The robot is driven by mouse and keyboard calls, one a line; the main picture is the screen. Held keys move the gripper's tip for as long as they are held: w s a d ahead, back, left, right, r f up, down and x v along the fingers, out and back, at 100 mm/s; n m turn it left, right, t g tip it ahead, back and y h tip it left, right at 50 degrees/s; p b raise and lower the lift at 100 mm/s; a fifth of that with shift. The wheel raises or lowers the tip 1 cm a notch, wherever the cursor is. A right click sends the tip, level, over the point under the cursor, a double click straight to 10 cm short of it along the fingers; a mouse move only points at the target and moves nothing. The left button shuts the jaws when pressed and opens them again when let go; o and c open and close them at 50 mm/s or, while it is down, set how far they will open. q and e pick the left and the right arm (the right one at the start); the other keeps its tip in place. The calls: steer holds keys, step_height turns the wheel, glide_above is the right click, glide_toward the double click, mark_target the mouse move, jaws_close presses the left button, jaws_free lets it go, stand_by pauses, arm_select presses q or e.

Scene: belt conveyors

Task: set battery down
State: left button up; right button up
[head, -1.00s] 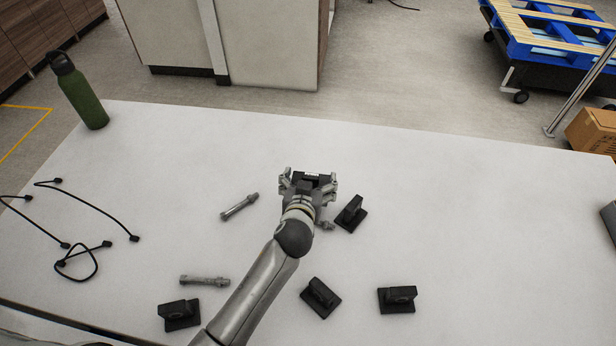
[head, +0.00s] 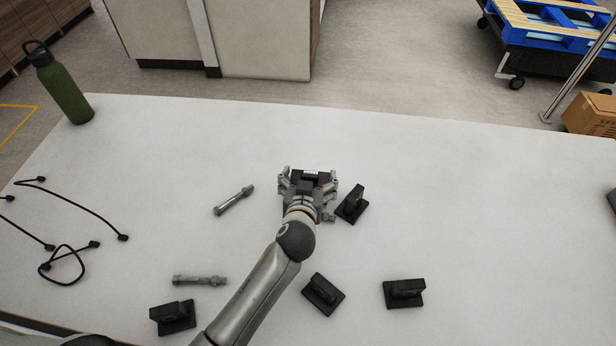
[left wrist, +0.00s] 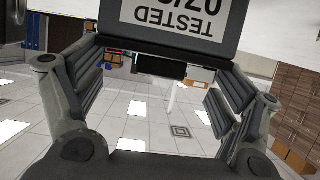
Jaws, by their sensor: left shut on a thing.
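The battery (head: 311,176) is a dark block with a white label, held at the tip of my left gripper (head: 307,185). In the left wrist view the battery (left wrist: 172,40) fills the top centre and its label reads "TESTED" upside down. The left gripper's fingers (left wrist: 165,95) stand on both sides of the picture, and the gripper is shut on the battery. It is over the middle of the white table (head: 450,200). I cannot tell whether the battery touches the table. My right gripper is not in view.
A black block (head: 352,204) stands close right of the left gripper; several similar ones are nearer the front. Grey metal rods (head: 233,201) lie to the left. Black cables (head: 85,212) and a green bottle (head: 65,88) are at far left. The table behind the gripper is clear.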

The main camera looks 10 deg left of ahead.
arm_select(q)
steer(key=o, duration=1.7)
steer(key=shift+a, duration=0.1)
